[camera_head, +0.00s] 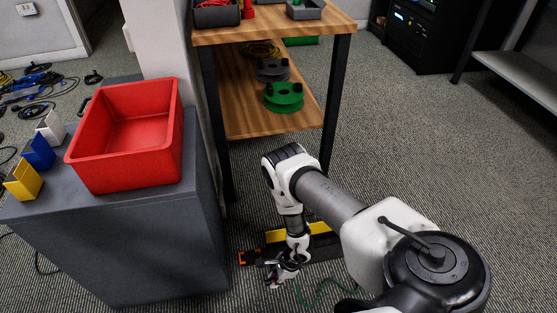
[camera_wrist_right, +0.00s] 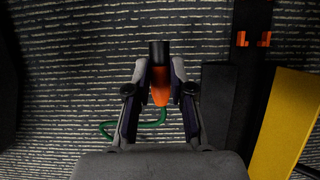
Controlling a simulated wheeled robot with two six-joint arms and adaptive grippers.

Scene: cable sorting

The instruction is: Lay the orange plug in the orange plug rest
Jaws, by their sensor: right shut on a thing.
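My right gripper (camera_head: 280,274) is low over the carpet in the head view. In the right wrist view its fingers (camera_wrist_right: 160,92) are shut on the orange plug (camera_wrist_right: 159,85), which has a black tip pointing up the picture. A green cable (camera_wrist_right: 150,125) trails from the plug's lower end. The orange plug rest (camera_wrist_right: 253,39) shows as small orange prongs on a dark piece, to the right of the held plug and apart from it. My left gripper is not in view.
A dark unit with a yellow panel (camera_wrist_right: 284,125) lies right of the gripper; the panel also shows in the head view (camera_head: 318,228). A grey cabinet (camera_head: 120,240) with a red bin (camera_head: 125,165) stands left. A wooden shelf table (camera_head: 270,35) stands behind. Carpet is open at right.

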